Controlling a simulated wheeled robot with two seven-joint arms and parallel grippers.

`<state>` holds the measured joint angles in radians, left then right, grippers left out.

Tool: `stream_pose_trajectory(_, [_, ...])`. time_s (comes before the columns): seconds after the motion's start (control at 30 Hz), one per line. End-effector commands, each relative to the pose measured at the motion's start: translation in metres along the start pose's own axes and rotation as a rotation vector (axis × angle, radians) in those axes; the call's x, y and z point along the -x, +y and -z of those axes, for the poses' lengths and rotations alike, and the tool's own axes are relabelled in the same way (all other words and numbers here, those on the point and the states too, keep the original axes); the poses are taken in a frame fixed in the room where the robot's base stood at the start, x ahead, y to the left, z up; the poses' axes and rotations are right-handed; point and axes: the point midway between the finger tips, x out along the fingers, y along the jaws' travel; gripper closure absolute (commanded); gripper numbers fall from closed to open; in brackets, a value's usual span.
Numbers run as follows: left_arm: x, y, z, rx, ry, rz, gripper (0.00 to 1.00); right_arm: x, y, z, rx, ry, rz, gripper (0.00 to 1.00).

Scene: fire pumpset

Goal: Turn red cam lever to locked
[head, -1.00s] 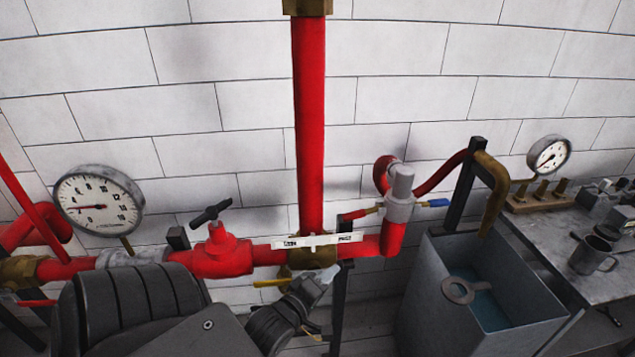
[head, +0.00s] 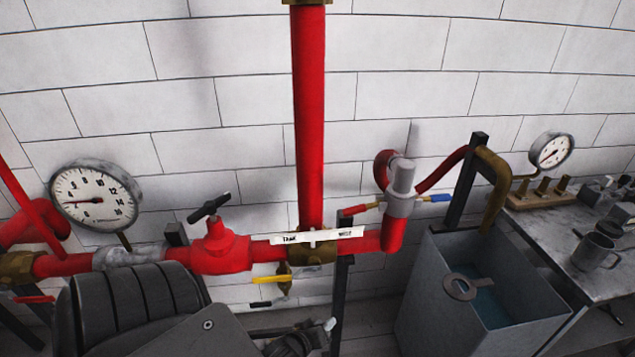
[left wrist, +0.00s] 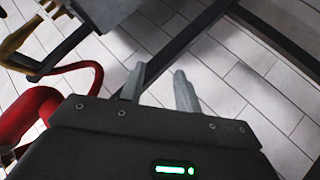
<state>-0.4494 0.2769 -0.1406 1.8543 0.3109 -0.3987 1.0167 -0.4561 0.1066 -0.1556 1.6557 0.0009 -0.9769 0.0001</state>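A grey coupling (head: 400,190) on the red pipe right of centre has a short red lever (head: 355,210) sticking out to its left and a blue lever (head: 440,198) to its right. The red lever lies nearly level. Another red handle (head: 36,299) sits by the brass fitting at the far left. My left gripper (head: 329,324) is below the pipe and well below the coupling, touching neither. In the left wrist view, its two grey fingers (left wrist: 160,69) stand apart with nothing between them. My right gripper is out of view.
A black-handled red valve (head: 216,245) and a brass fitting with a yellow handle (head: 270,280) are on the pipe. A grey water tank (head: 430,290) stands right, beside a bench (head: 575,250) with a mug. A large gauge (head: 95,197) is at left.

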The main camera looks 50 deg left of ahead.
Motion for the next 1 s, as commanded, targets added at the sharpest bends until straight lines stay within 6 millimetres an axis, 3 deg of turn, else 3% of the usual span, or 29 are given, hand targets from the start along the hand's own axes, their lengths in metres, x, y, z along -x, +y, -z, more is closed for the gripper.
stream_pose_trajectory(0.2, [-0.012, -0.029, -0.031, -0.094, -0.052, 0.048, 0.67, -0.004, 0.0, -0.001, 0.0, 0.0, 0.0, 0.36])
stream_pose_trajectory(0.4, [-0.017, -0.045, -0.048, -0.152, -0.084, 0.074, 0.67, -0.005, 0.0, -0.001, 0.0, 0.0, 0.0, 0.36])
stream_pose_trajectory(0.9, [-0.018, -0.052, -0.056, -0.177, -0.099, 0.084, 0.67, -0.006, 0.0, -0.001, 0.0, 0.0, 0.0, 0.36])
stream_pose_trajectory(1.0, [-0.02, -0.061, -0.066, -0.2, -0.117, 0.096, 0.67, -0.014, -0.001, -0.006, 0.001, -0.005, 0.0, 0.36])
